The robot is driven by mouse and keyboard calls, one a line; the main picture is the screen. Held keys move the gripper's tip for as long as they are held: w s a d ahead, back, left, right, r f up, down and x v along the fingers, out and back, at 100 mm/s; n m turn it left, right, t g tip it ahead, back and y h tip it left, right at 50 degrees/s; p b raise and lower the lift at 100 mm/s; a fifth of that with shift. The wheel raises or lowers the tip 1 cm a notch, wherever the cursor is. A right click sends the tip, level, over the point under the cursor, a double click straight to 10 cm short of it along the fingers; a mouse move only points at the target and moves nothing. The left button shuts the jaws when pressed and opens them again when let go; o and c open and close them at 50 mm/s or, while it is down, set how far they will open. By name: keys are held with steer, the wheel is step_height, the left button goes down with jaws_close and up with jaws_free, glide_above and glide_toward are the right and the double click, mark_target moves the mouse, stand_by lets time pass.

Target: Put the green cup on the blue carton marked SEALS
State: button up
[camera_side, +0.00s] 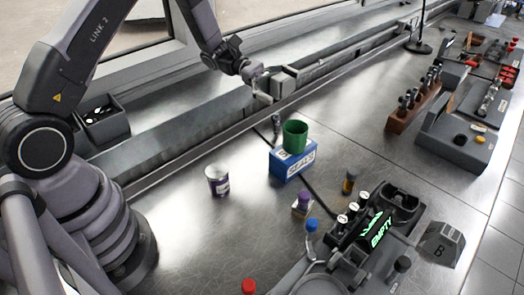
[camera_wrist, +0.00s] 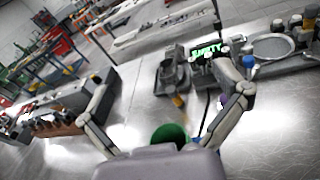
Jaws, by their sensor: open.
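The green cup (camera_side: 294,137) stands upright on top of the blue carton marked SEALS (camera_side: 292,165) in the side view. In the wrist view the green cup (camera_wrist: 170,136) shows at the bottom centre, partly hidden behind the gripper body. A small bit of blue beside it may be the carton, but I cannot tell. My gripper (camera_side: 264,97) is above and behind the cup in the side view, apart from it. In the wrist view my gripper (camera_wrist: 168,122) has its fingers spread wide, with nothing held between them.
A purple-and-white can (camera_side: 217,180) stands left of the carton. A small purple-topped item (camera_side: 303,203) and an amber vial (camera_side: 349,181) stand in front. A grey device reading EMPTY (camera_side: 381,232) is at lower right. A brown rack (camera_side: 413,108) stands further right. The bench left of the can is clear.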

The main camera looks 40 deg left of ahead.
steer(key=s+r+m+g+y, duration=0.4)
steer(key=s+r+m+y, duration=0.3)
steer(key=s+r+m, duration=0.6)
steer(key=s+a+r+m+t+y, duration=0.1)
steer(key=s+a+m+t+y, duration=0.1)
steer(key=s, duration=0.6)
steer(key=s+a+r+m+t+y, duration=0.1)
steer(key=s+a+m+t+y, duration=0.1)
steer(key=s+a+t+y, duration=0.2)
steer(key=s+a+y, duration=0.3)
steer(key=s, duration=0.1)
steer(key=shift+s+a+r+m+t, duration=0.25)
steer(key=shift+s+r+m+t, duration=0.05)
steer(key=shift+m+t, duration=0.1)
